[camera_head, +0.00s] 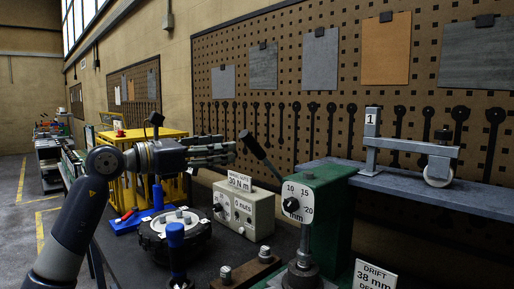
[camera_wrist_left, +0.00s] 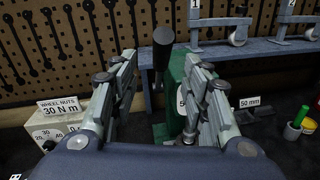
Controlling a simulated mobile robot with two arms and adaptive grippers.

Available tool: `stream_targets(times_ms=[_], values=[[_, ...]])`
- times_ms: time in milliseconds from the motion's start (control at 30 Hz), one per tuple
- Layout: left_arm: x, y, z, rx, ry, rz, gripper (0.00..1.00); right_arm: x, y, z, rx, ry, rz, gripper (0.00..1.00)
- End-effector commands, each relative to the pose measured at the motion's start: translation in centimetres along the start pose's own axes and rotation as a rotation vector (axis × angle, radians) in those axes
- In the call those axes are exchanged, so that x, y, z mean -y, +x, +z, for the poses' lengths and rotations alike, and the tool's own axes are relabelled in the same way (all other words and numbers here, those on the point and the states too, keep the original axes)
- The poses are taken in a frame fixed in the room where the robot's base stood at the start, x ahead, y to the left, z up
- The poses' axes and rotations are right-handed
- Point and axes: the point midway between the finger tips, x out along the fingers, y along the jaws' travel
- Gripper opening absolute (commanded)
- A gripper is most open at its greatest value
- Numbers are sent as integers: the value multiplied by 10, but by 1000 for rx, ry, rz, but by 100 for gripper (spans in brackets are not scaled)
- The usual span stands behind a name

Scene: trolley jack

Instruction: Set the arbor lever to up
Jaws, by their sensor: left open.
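The green arbor press (camera_head: 328,205) stands on the bench at the right of the head view. Its dark lever (camera_head: 263,160) slants up and to the left from the dial (camera_head: 296,203), its thick grip end highest. My left gripper (camera_head: 234,153) is open and empty, coming in from the left with its fingertips just short of the lever grip. In the left wrist view the lever grip (camera_wrist_left: 163,48) stands upright in line with the gap between the open fingers (camera_wrist_left: 162,68). I see no contact. My right gripper is not in view.
A beige wheel-nut box (camera_head: 245,212) stands below my left gripper. A black round part (camera_head: 174,236) and a blue-handled tool (camera_head: 176,236) are on the bench in front.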

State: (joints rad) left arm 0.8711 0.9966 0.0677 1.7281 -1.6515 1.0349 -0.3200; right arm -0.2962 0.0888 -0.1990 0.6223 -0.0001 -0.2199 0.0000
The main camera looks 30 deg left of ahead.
Motion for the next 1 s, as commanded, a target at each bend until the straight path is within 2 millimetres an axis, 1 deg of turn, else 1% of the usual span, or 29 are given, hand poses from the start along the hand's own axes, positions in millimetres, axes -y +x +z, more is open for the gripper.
stream_targets(times_ms=[33, 100, 200, 400, 500, 633, 900, 933, 967, 1000], values=[[1, 9, 5, 2, -3, -5, 43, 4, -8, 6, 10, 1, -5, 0], [1, 23, 6, 3, -5, -6, 43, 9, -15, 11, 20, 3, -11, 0], [2, 43, 6, 4, -5, -7, 43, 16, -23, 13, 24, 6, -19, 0], [2, 77, 4, 3, -5, -7, 43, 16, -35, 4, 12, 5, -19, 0], [2, 88, 4, 4, -5, -5, 43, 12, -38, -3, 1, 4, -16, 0], [2, 95, 2, 3, -4, -5, 43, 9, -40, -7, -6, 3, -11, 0], [2, 96, 1, 2, -3, -4, 43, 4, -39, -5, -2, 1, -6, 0], [2, 96, 1, 2, -3, -4, 38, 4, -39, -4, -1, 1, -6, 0], [2, 96, 1, 2, -3, -4, 32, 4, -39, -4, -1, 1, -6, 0], [2, 96, 1, 2, -3, -5, 22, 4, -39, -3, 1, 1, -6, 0]])
